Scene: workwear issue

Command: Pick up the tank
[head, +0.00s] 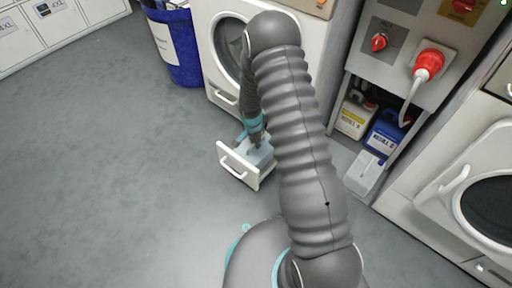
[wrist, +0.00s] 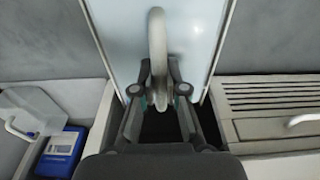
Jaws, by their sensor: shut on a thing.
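The tank (head: 236,166) is a pale box with a white front and a bar handle on that front. It is in front of the white machine, low over the grey floor; I cannot tell if it touches the floor. In the wrist view its pale blue top (wrist: 190,40) fills the upper middle, with a curved grey-white grip (wrist: 157,45) on it. My gripper (head: 256,142) comes down onto the tank from behind. In the wrist view its fingers (wrist: 160,90) are shut on this grip from both sides. Part of the tank is hidden behind my arm.
The white machine (head: 208,30) stands behind the tank, with a dark opening (wrist: 160,126) and a vent panel (wrist: 262,95) low down. A blue bin (head: 184,62), a yellow-labelled canister (head: 353,118), a blue canister (head: 383,135) and a clear container (head: 364,176) stand nearby. The floor at left is clear.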

